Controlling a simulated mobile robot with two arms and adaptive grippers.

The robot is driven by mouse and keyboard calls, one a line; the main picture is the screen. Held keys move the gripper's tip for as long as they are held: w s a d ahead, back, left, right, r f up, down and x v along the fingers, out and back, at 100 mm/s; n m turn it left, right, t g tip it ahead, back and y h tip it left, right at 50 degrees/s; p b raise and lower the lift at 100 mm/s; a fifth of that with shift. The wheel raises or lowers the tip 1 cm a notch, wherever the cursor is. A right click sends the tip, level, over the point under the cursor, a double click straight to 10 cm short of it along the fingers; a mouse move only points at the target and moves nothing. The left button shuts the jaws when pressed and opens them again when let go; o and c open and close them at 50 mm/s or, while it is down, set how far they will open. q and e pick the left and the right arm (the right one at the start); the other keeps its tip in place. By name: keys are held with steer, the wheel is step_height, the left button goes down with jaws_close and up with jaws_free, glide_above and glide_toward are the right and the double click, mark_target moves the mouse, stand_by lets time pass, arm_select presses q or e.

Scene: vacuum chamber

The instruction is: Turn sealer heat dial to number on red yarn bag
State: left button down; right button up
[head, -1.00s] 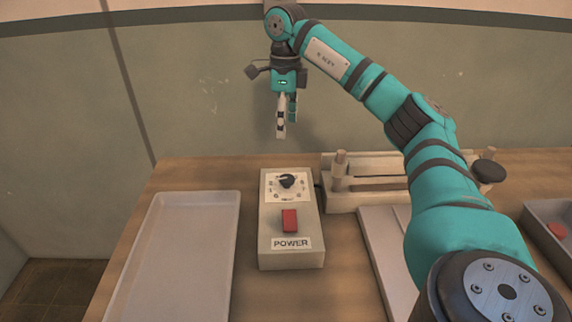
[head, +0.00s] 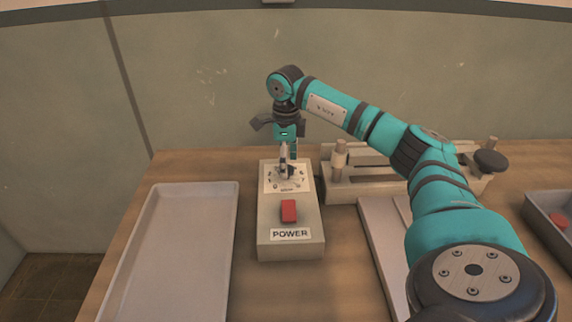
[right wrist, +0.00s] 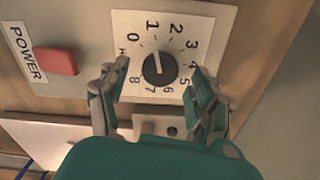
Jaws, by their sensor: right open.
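The heat dial (head: 290,172) is a black knob on a white plate at the far end of the beige control box (head: 290,248). In the right wrist view the dial (right wrist: 159,69) has numbers 0 to 8 around it, and its white mark points roughly at 1. My right gripper (head: 288,154) is open right above the dial. In the wrist view its fingers (right wrist: 153,82) stand either side of the knob, apart from it. I see no number on a red yarn bag. My left gripper is out of view.
A red power switch (head: 289,211) sits on the box in front of the dial. An empty grey tray (head: 180,260) lies left. The sealer bar (head: 375,185) stands right of the box. A grey bin (head: 540,222) at the right edge holds something red (head: 560,231).

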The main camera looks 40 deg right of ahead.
steer(key=shift+f, duration=0.8)
steer(key=c, duration=1.2)
